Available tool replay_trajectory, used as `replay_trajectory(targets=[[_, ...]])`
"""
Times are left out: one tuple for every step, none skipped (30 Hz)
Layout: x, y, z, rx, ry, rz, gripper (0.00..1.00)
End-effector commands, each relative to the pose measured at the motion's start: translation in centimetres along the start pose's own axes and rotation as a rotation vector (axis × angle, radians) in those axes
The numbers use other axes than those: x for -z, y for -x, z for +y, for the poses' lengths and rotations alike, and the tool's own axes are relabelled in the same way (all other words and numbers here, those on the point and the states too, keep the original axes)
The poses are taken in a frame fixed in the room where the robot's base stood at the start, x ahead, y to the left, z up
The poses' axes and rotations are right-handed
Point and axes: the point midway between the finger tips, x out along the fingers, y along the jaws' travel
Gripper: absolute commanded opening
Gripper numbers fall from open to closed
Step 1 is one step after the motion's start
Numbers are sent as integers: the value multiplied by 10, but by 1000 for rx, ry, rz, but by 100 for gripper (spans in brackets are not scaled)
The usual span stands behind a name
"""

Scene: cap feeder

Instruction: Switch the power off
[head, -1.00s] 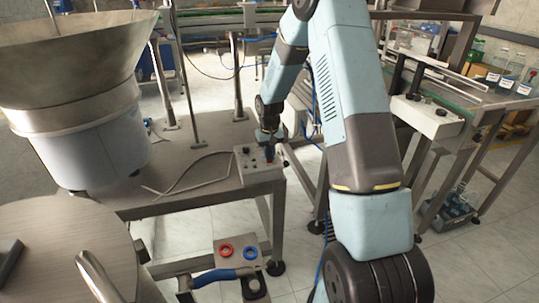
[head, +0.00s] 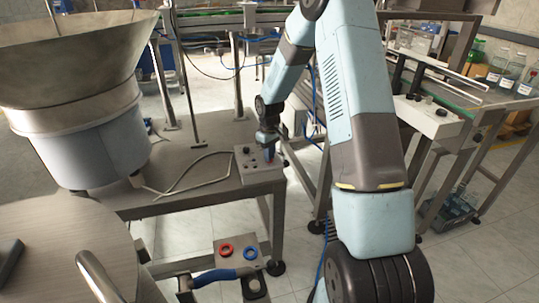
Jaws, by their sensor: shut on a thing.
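A small grey control box (head: 262,176) sits at the right front corner of the steel table, with dark knobs on its top. My gripper (head: 269,157) points down at the right part of the box top. It is small in the head view, and its fingers are shut on the power switch there. The switch itself is mostly hidden by the fingers; a little red shows at the fingertips.
A large metal hopper (head: 75,60) stands at the left on the steel table (head: 190,185). A grey cable lies on the table beside the box. A lower panel with a red ring (head: 226,250) and a blue ring (head: 250,253) is below. A conveyor frame stands at the right.

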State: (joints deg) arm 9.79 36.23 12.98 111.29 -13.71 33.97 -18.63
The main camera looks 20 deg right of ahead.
Motion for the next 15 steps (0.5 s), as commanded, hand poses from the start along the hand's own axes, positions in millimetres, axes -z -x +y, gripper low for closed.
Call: replay_trajectory(targets=[[1, 1, 1, -2, 2, 3, 0], [1, 1, 1, -2, 2, 3, 0], [1, 1, 1, -2, 2, 3, 0], [1, 1, 1, -2, 2, 3, 0], [1, 1, 1, -2, 2, 3, 0], [1, 1, 1, -2, 2, 3, 0], [1, 1, 1, -2, 2, 3, 0], [1, 1, 1, -2, 2, 3, 0], [1, 1, 1, -2, 2, 3, 13], [1, 1, 1, -2, 1, 3, 16], [1, 1, 1, -2, 1, 3, 19], [1, 1, 1, -2, 1, 2, 23], [1, 1, 1, -2, 1, 2, 26], [1, 1, 0, -2, 1, 2, 29], [1, 0, 0, -1, 1, 2, 33]])
